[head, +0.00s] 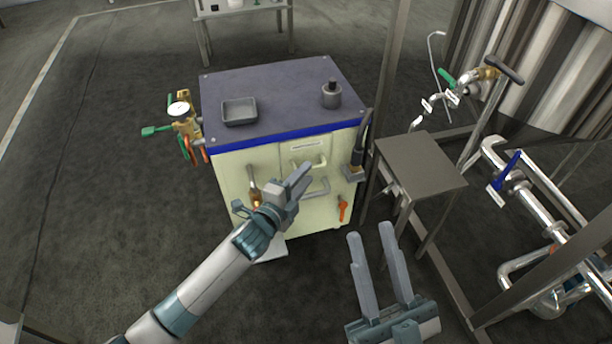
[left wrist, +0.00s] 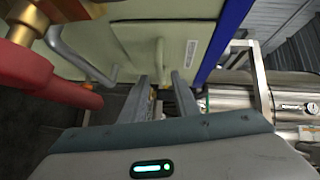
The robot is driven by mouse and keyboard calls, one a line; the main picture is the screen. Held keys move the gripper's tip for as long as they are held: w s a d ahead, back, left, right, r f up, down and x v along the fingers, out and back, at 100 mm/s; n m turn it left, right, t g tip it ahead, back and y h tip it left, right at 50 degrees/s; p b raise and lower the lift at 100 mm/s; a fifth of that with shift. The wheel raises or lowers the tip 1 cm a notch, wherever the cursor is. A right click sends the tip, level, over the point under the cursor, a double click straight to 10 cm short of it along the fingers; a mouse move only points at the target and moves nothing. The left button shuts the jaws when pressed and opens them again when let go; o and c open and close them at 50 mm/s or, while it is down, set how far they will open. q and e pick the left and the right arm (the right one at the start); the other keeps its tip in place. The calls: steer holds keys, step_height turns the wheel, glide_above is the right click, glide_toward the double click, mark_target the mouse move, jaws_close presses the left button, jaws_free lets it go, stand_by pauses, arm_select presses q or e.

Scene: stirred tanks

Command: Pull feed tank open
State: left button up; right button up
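A cream cabinet (head: 236,183) with a dark top and blue band stands ahead; I cannot confirm it is the feed tank, as its label is unreadable. Its front has a cream handle (head: 319,162) under the label and a grey bent handle (head: 320,188) lower down. In the left wrist view the cream handle (left wrist: 131,48) and grey handle (left wrist: 82,60) lie beyond the fingertips. My right gripper (head: 370,230) is open and empty, apart from the cabinet.
A grey tray (head: 239,111) and a dark weight-like object (head: 331,95) stand on the cabinet top. Valves and a gauge (head: 179,109) stick out at its left. A small metal table (head: 420,160), posts and pipes (head: 520,190) crowd the right. Floor at left is clear.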

arm_select(q)
steer(key=shift+w+d+f, duration=0.1)
steer(key=shift+w+d, duration=0.2)
steer(key=shift+w, duration=0.3)
arm_select(e)
steer(key=shift+d+r+t, duration=0.2)
steer(key=shift+r+t, duration=0.1)
steer(key=shift+r, duration=0.05)
arm_select(q)
steer(key=shift+c, duration=0.3)
